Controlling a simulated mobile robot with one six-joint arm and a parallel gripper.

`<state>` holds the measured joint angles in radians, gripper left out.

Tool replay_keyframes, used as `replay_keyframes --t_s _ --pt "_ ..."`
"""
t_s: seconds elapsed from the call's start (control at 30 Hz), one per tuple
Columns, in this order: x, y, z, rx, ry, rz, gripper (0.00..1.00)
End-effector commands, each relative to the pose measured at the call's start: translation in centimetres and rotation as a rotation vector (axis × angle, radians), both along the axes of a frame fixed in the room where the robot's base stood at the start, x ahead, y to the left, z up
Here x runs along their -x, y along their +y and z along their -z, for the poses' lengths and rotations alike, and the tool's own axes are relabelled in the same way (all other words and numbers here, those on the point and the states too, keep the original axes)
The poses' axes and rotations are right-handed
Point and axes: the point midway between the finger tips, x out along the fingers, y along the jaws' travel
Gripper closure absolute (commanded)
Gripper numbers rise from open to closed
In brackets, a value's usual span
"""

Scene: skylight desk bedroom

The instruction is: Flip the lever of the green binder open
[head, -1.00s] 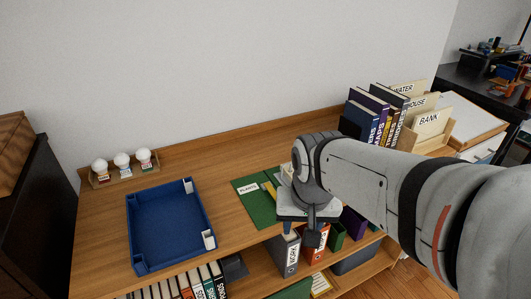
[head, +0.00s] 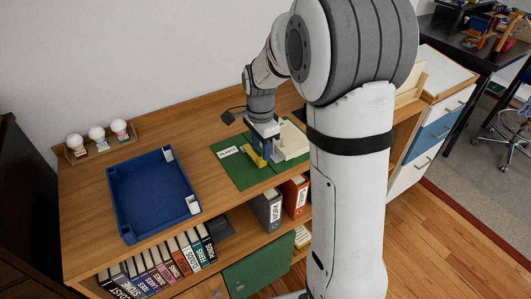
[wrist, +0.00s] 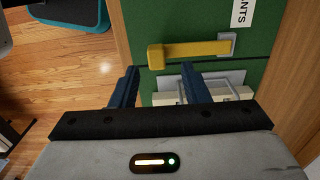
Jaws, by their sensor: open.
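The green binder (head: 229,171) lies open on the wooden desk, with a white PLANTS label and a cream paper stack (head: 292,143) on its right part. Its yellow lever (head: 254,157) shows beside the fingers. In the wrist view the lever (wrist: 192,50) runs sideways from a grey bracket (wrist: 227,44) to a thicker free end at left. Metal ring wires (wrist: 212,82) and paper lie just below it. My gripper (head: 262,156) points down over the binder, open and empty. In the wrist view its fingertips (wrist: 162,80) sit below the lever; contact is hard to judge.
A blue tray (head: 120,207) is left of the binder, with a rack of white bulbs (head: 97,140) behind it. Upright binders (head: 267,208) and books stand on the shelf below. My arm hides the desk's right part. Bare desk lies between tray and binder.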

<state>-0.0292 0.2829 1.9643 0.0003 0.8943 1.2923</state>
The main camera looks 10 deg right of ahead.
Motion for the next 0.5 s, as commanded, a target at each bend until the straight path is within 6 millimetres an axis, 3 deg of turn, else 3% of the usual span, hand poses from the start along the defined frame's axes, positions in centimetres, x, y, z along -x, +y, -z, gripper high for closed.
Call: replay_keyframes --t_s 0.2,0.5 --pt "0.1 0.0 3.0 0.000 0.003 -0.002 0.58" --pt "0.1 0.1 3.9 0.000 0.000 -0.004 0.58"
